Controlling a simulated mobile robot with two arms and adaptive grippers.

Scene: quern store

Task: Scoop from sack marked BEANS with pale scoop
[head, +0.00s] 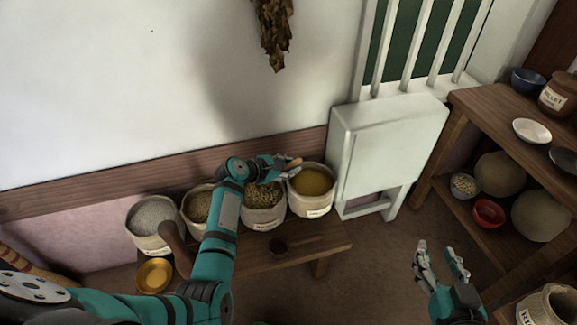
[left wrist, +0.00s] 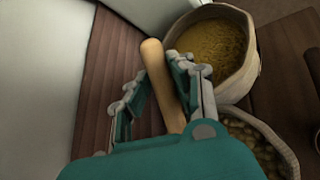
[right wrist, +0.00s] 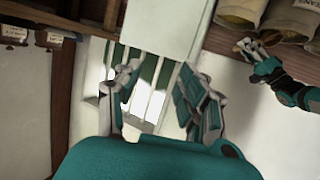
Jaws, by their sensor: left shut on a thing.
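My left gripper (head: 284,163) is shut on a pale wooden handle, seen in the left wrist view (left wrist: 157,75). I take it to be the pale scoop; its bowl is hidden. The gripper is above the rear of the sacks. The rightmost sack (head: 312,206) holds yellow grain. Beside it, a sack (head: 263,217) holds greenish-brown, bean-like pieces. Its front label is too small to read in the head view. A partly visible label in the right wrist view (right wrist: 310,4) seems to end in "ANS". My right gripper (head: 442,262) is open and empty, away from the sacks.
Two more sacks stand left, one with pale grain (head: 152,240). A dark brown handle-like thing (head: 176,243) and yellow bowl (head: 154,275) are near them. A small dark round thing (head: 278,247) lies on the bench (head: 325,247). Shelves (head: 480,105) hold bowls and jars at right.

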